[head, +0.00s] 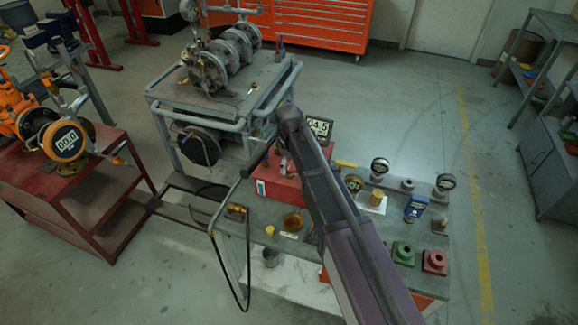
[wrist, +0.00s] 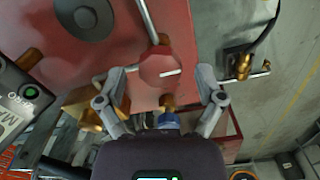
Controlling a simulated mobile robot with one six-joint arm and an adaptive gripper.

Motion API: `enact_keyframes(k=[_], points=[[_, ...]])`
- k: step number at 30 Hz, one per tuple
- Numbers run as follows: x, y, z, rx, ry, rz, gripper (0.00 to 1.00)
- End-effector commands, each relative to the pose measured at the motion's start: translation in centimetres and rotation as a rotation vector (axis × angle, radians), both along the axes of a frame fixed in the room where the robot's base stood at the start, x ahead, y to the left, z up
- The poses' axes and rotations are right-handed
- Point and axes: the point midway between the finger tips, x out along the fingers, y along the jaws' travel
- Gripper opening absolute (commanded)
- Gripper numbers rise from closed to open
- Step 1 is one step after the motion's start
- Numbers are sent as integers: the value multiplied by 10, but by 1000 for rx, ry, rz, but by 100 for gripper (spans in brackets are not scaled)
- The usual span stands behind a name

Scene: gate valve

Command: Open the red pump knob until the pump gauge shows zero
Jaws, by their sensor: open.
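The red knob (wrist: 160,72), faceted with a white line on its face, shows in the wrist view beside the red pump body (wrist: 60,40). My gripper (wrist: 165,72) is open, with one finger on each side of the knob. I cannot tell whether the fingers touch it. In the head view the red pump (head: 278,183) stands on the bench, partly behind my arm, which hides the knob. The pump gauge (head: 320,128) is a dark box whose display appears to read 04.5. Its edge with a green button (wrist: 30,91) shows in the wrist view.
The grey bench (head: 437,218) holds several dial gauges and green and red fittings at the right. A black hose (head: 247,262) hangs at its left end. An orange gauge (head: 66,141) reading 00.0 is at left.

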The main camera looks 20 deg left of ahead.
Motion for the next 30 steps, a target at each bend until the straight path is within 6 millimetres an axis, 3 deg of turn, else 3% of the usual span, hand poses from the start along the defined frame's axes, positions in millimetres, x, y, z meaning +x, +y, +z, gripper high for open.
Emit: enact_keyframes(k=[7,8,15,16,30], points=[[0,0,0,0,0,0,87],[0,0,0,0,0,1,81],[0,1,0,0,0,1,10],[0,1,0,0,0,1,5],[-1,1,0,0,1,58,5]])
